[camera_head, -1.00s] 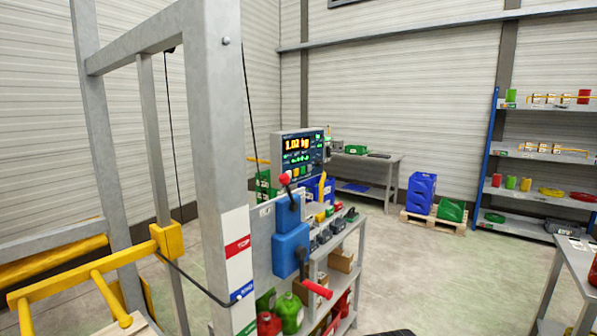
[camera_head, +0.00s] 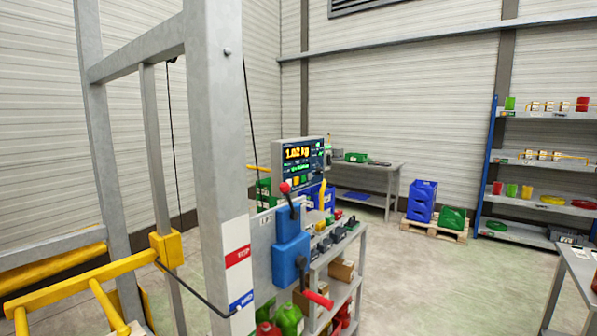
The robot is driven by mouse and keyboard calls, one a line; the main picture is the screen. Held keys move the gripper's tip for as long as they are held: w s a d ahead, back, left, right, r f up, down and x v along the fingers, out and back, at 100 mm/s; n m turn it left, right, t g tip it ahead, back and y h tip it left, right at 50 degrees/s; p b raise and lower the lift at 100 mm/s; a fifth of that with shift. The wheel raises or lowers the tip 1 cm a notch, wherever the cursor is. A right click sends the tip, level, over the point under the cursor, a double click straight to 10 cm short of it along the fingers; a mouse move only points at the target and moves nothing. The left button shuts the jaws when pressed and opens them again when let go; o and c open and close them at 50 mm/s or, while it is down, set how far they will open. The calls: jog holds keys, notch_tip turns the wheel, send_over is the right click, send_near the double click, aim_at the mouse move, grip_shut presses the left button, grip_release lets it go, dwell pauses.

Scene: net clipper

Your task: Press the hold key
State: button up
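A grey panel (camera_head: 276,165) with a dark screen reading 1.02 kg (camera_head: 297,153) stands in the middle of the view, behind a grey frame post. Small coloured keys, yellow and green among them, show along the lower part of its face. Their labels are too small to read, so I cannot tell which one is the hold key. My gripper is not in view.
A grey post (camera_head: 222,150) and yellow bars (camera_head: 80,278) fill the left. A blue lever box (camera_head: 291,262) with red-tipped handles stands before a low shelf (camera_head: 345,290). A workbench (camera_head: 385,170), blue crates (camera_head: 421,200) and a rack (camera_head: 530,155) stand behind. Open floor lies centre right.

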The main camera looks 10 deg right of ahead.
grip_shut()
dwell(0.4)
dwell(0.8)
